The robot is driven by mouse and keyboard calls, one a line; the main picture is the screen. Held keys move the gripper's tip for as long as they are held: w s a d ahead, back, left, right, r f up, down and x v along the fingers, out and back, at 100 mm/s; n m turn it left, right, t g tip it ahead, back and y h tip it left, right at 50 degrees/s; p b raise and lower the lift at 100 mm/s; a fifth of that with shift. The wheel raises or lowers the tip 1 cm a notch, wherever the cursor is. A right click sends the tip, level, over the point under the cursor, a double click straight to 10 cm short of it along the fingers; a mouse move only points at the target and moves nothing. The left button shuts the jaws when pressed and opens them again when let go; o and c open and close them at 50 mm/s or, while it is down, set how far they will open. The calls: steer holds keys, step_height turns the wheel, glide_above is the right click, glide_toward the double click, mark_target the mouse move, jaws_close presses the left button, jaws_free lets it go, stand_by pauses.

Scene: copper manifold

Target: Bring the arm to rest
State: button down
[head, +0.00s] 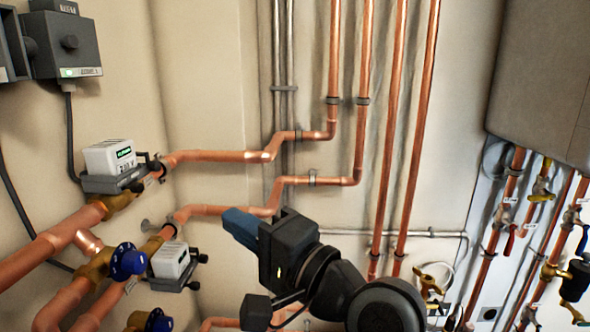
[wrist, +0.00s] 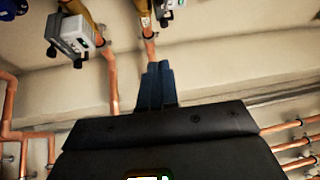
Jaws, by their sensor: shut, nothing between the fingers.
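My gripper (head: 241,226) shows in the head view at the lower middle, in front of the copper pipes and the cream wall. Its blue fingers point to the upper left, and the black arm behind it runs to the bottom edge. In the wrist view my gripper (wrist: 158,69) shows its two blue fingers side by side, closed together with nothing between them. The fingertips point toward a copper pipe (wrist: 150,47). I cannot tell how far apart they are.
On the left, a white meter (head: 110,157), a second white meter (head: 170,260) and a blue valve knob (head: 127,261) sit on copper pipes. Vertical copper pipes (head: 392,130) rise right of my gripper. A grey box (head: 545,80) and several valves are farther right.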

steer(key=s+d+f+m+t+h, duration=0.1)
steer(key=s+d+f+t+h, duration=0.1)
steer(key=s+d+f+h, duration=0.5)
steer(key=s+d+f+t+h, duration=0.2)
steer(key=s+d+f+h, duration=0.1)
steer(key=s+d+f, duration=0.8)
steer(key=s+d+n+h, duration=0.2)
steer(key=s+d+n, duration=0.2)
steer(key=s, duration=0.7)
steer(key=s+d+n+g+h, duration=0.1)
steer(key=s+d+n+h, duration=0.2)
steer(key=s+d, duration=0.3)
steer(key=s+f, duration=0.1)
steer(key=s, duration=0.4)
steer(key=shift+d+n, duration=0.35)
steer(key=shift+n, duration=0.05)
steer(key=shift+s, duration=0.1)
